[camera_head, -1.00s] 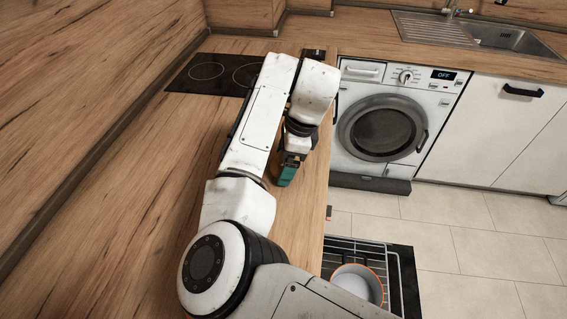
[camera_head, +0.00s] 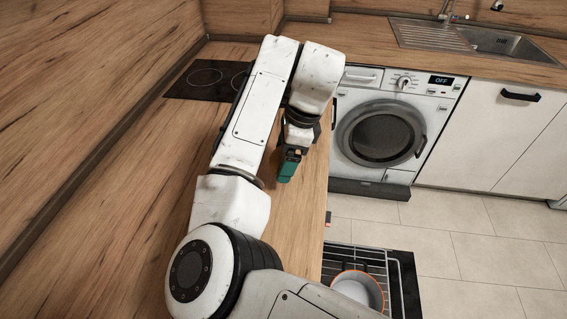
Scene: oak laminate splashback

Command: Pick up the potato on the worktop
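No potato shows in the head view; the part of the worktop (camera_head: 130,215) behind my arm is hidden. My gripper (camera_head: 287,172) is over the worktop near its right edge, pointing down. It looks dark with a teal part at its lower end. Its fingers are too small and too covered to tell whether they are open or shut, or whether anything is between them.
A black hob (camera_head: 195,80) lies at the worktop's far end. Wooden walls stand left and behind. Right of the edge are a washing machine (camera_head: 385,135), an open rack with an orange-rimmed pot (camera_head: 358,289) and a tiled floor. A sink (camera_head: 500,40) is at the back right.

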